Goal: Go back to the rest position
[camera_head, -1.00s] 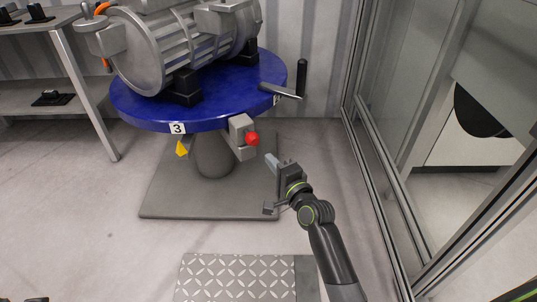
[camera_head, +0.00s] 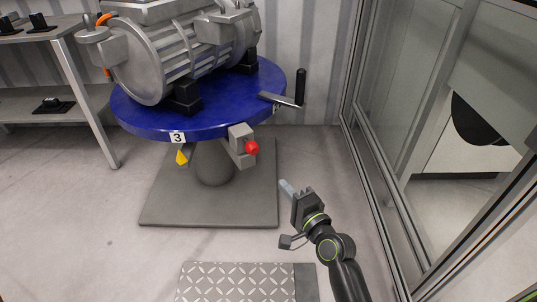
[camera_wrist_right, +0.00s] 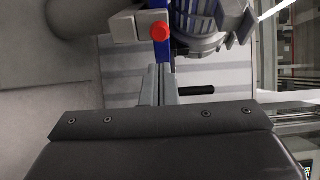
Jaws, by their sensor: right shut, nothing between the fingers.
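My right gripper (camera_head: 286,188) is in the lower right of the head view, in front of the blue round turntable (camera_head: 135,118) and apart from it. It is shut and holds nothing. In the right wrist view the closed fingers (camera_wrist_right: 158,85) point toward the turntable's red knob (camera_wrist_right: 159,31). The red knob (camera_head: 252,148) sits on a grey block at the turntable's edge in the head view. My left gripper is not in view.
A grey motor housing (camera_head: 180,50) lies on the turntable. A lever with a black handle (camera_head: 300,87) sticks out at its right. A glass-panelled wall (camera_head: 400,200) stands close to the right of my right arm. A metal shelf (camera_head: 80,90) is at left. A patterned plate (camera_head: 240,282) lies on the floor.

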